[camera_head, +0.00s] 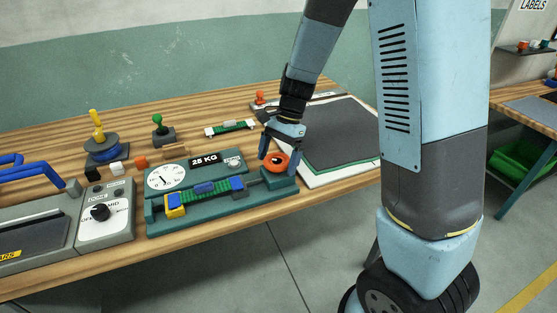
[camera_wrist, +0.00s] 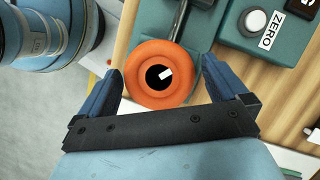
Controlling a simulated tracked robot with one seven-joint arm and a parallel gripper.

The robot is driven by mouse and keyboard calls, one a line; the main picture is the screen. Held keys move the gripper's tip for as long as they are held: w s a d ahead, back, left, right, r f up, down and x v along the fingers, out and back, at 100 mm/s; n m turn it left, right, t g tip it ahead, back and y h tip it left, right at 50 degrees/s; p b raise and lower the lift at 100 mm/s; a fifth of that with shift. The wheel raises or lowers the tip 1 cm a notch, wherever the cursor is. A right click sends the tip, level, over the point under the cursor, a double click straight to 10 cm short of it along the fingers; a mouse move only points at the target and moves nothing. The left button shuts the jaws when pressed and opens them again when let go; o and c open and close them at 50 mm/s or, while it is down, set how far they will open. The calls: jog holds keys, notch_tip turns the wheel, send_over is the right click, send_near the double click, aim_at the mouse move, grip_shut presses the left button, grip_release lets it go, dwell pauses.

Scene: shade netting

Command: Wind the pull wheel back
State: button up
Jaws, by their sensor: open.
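The pull wheel (camera_head: 276,162) is an orange round wheel with a black centre, at the right end of the teal tester (camera_head: 221,213). In the wrist view the orange wheel (camera_wrist: 160,74) lies between my fingers, with a white mark in its black hub. My gripper (camera_head: 270,148) is open at the wheel; in the wrist view its blue fingers (camera_wrist: 163,82) stand on either side of the wheel, with a visible gap at each side. The tester carries a dial (camera_head: 166,178), a "25 KG" plate, and a green strip (camera_head: 203,188) between a yellow-and-blue clamp and a blue clamp.
A grey machine (camera_head: 106,214) with a black knob stands left of the tester. Behind are a yellow-handled tool (camera_head: 97,126), a green-knobbed stamp (camera_head: 158,125) and small blocks. A dark mat (camera_head: 325,135) lies right. A white button marked ZERO (camera_wrist: 255,21) sits near the wheel.

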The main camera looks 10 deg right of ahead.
jog(key=shift+s+a+f, duration=0.1)
jog(key=shift+f, duration=0.3)
jog(key=c, duration=0.8)
jog(key=shift+d, duration=0.2)
jog(key=shift+c, duration=0.3)
jog(key=shift+a, duration=0.2)
